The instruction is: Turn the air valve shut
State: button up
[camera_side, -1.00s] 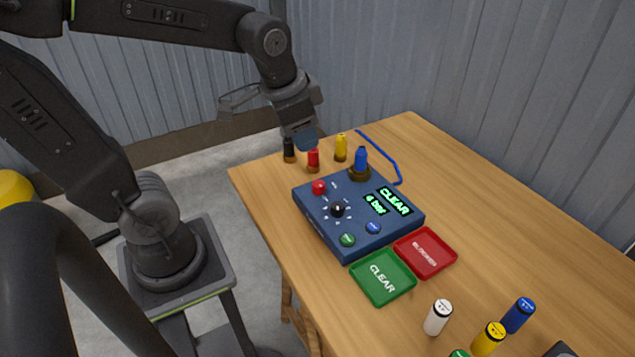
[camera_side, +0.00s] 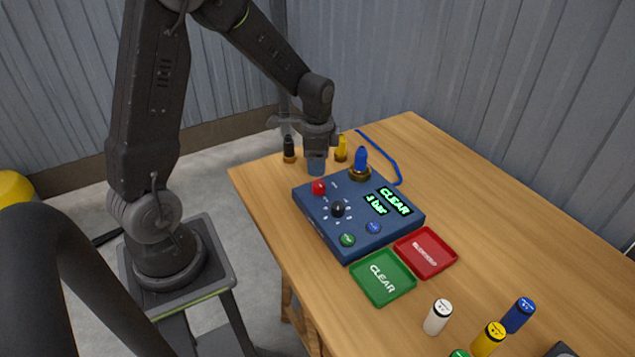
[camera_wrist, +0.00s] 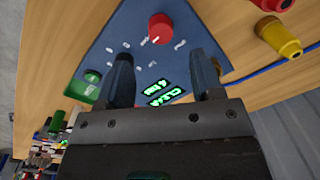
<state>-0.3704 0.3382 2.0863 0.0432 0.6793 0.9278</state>
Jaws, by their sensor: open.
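The blue control box (camera_side: 320,225) sits on the table. I cannot read which knob is labelled as the air valve. My gripper (camera_side: 316,166) points down just behind the red knob, apart from it. In the wrist view my gripper (camera_wrist: 165,75) is open with nothing between the fingers, and the red knob (camera_wrist: 160,28) lies beyond the fingertips. The dial is not clearly seen there.
Black (camera_side: 289,150) and yellow (camera_side: 341,148) fittings stand behind the box. Green (camera_side: 383,278) and red (camera_side: 426,252) trays lie in front. Several coloured cylinders (camera_side: 437,316) stand at the front right. The table's right side is clear.

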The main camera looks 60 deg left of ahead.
aim_at(317, 184)
notch_tip(317, 184, down, 8)
jog(key=shift+w+a+r, duration=0.1)
jog(key=shift+a+r, duration=0.05)
dwell(0.3)
jog(key=c, duration=0.9)
